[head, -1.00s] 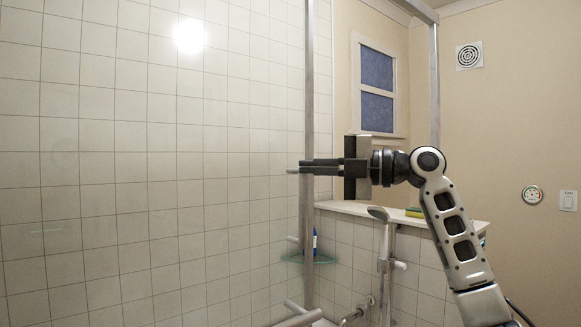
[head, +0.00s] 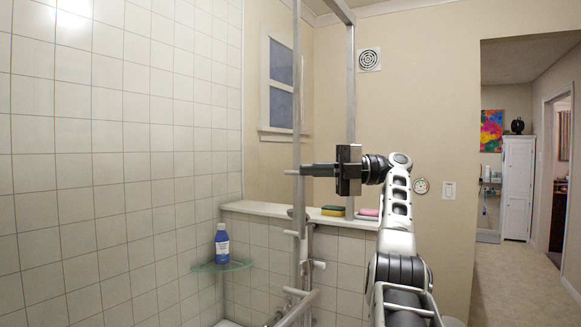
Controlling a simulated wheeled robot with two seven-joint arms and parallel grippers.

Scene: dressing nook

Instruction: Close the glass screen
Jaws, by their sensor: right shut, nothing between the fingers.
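The glass screen shows as a grey metal frame, with a near upright post (head: 297,110), a far upright post and a top rail. Its pane is clear, so I cannot make out the glass itself. My right gripper (head: 290,172) is shut and empty. It points left, level, and its fingertips overlap the near post in the picture, reaching a little past its left edge. I cannot tell whether they touch it. My left gripper is not in view.
A tiled wall fills the left. A blue bottle (head: 222,244) stands on a glass corner shelf (head: 205,267). Sponges (head: 333,210) lie on the ledge (head: 262,209) behind the frame. A metal bar (head: 297,308) is low in front. Open floor (head: 510,285) leads through a doorway at right.

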